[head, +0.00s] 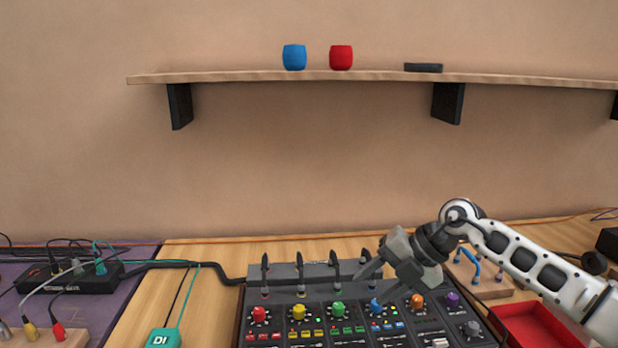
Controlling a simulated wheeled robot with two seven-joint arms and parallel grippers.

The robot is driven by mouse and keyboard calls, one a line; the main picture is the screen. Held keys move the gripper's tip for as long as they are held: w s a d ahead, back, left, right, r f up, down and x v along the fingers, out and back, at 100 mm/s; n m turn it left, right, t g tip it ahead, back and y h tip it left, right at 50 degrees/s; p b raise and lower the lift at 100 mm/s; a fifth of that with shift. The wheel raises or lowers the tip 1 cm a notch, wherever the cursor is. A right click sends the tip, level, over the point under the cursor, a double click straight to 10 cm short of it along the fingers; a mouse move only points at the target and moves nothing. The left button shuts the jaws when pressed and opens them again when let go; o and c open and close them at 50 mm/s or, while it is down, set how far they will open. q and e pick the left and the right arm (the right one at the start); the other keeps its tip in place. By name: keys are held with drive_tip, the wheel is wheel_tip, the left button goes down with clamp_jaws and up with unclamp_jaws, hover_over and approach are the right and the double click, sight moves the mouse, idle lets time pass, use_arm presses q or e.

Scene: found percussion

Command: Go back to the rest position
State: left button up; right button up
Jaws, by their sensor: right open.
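My right gripper (368,283) is open in the head view, with its arm coming in from the right. Its fingers point left and down over the right half of the black mixer (318,312), close to the blue knob (376,306). I see nothing between the fingers. Whether the fingertips touch the mixer is hard to tell. The mixer carries a red knob (259,314), a yellow knob (299,312), a green knob (338,308), an orange knob (417,301) and a purple knob (452,299). My left gripper is not in view.
A red tray (541,325) lies beneath my right forearm. A wooden block with blue cable (474,268) stands behind it. A black box with cables (68,278) and a teal DI box (163,338) are at left. A shelf (230,77) holds blue (294,57) and red (341,57) cups.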

drive_tip(key=s+a+r+m+t+y, duration=0.2)
drive_tip(key=a+r+t+y, duration=0.1)
drive_tip(key=a+y, duration=0.3)
drive_tip(key=s+a+r+m+t+y, duration=0.1)
drive_tip(key=s+a+r+t+y, duration=0.15)
drive_tip(key=a, duration=0.55)
drive_tip(key=s+d+f+m+t+h, duration=0.2)
drive_tip(key=d+f+m+t+h, duration=0.2)
drive_tip(key=d+m+h, duration=0.6)
drive_tip(key=s+d+f+m+t+h, duration=0.35)
drive_tip(key=d+m+t+h, duration=0.2)
drive_tip(key=m, duration=0.75)
drive_tip(key=s+d+f+m+g, duration=0.25)
drive_tip(key=s+f+g, duration=0.45)
drive_tip(key=s, duration=0.5)
drive_tip(key=s+d+f+m+g, duration=0.25)
drive_tip(key=s+f+g, duration=0.35)
drive_tip(key=s, duration=0.5)
drive_tip(key=w+a+f+n+t+y, duration=0.1)
drive_tip(key=w+a+f+t, duration=0.3)
drive_tip(key=f, duration=0.4)
drive_tip(key=shift+w+a+n+t+y, duration=0.35)
drive_tip(key=shift+w+t+y, duration=0.35)
drive_tip(key=shift+t, duration=0.4)
